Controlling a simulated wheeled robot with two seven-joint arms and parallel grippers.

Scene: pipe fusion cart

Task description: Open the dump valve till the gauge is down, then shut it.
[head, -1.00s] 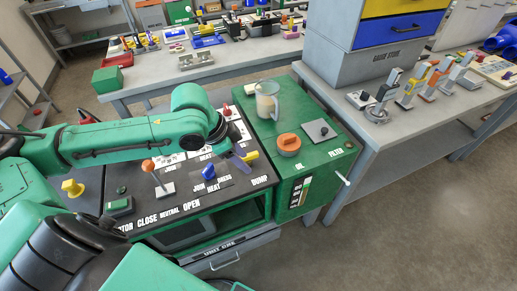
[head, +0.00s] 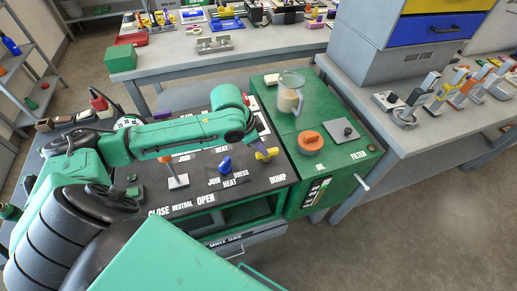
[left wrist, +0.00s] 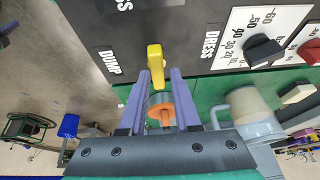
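The yellow dump valve handle (head: 267,154) is at the right edge of the black panel, above the word DUMP. In the left wrist view the handle (left wrist: 155,60) points along my fingers, its near end at the gap between the tips. My left gripper (head: 257,147) is at the handle. Its two purple fingers (left wrist: 161,75) are apart, with the left one very close to the handle; contact cannot be told. A round white dial (head: 129,122), perhaps the gauge, shows behind my left arm, too small to read. My right gripper is not in view.
An orange-knobbed lever (head: 175,172) and blue knob (head: 225,164) stand on the panel. The green cabinet beside it carries a clear jug (head: 290,93), an orange cap (head: 310,141) and a grey plate (head: 343,130). A grey bench (head: 430,125) is on the right.

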